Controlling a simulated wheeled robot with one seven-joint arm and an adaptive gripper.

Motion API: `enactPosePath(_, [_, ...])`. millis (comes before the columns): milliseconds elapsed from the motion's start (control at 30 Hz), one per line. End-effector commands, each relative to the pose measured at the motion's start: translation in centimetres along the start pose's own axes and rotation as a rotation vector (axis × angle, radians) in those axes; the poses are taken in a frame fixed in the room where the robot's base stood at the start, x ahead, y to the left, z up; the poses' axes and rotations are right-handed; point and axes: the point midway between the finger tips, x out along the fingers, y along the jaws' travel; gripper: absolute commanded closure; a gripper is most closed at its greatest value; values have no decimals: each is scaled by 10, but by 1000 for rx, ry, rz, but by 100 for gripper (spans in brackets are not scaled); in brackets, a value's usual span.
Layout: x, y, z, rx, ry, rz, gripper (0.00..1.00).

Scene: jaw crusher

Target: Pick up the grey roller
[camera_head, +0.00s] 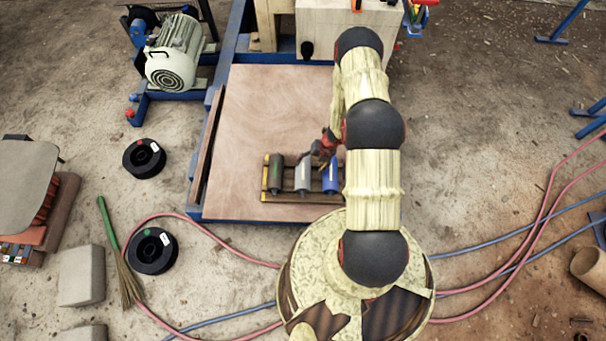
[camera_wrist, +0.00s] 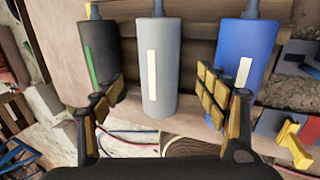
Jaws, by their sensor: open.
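The grey roller (camera_head: 303,176) lies in a wooden rack (camera_head: 266,183) near the front of the wooden board. It sits between a dark roller with a green stripe (camera_head: 276,173) and a blue roller (camera_head: 330,178). In the wrist view the grey roller (camera_wrist: 158,65) has a white stripe and shows between my fingers. My gripper (camera_wrist: 160,98) is open, with one finger on each side of the grey roller, both apart from it in the picture. Whether the fingers reach down around it I cannot tell.
The wooden board (camera_head: 265,110) has a blue frame and is mostly bare behind the rack. A motor (camera_head: 176,55) stands at the back left. Black spools (camera_head: 144,158), a broom (camera_head: 115,240) and red and blue hoses (camera_head: 235,257) lie on the ground.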

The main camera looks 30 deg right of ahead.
Motion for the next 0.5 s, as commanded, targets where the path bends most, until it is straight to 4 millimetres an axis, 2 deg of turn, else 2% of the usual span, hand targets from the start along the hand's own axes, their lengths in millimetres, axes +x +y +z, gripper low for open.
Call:
enactPosePath(133, [15, -6, -5, 35, 5, -5, 26])
enactPosePath(500, [49, -3, -8, 31, 6, -5, 26])
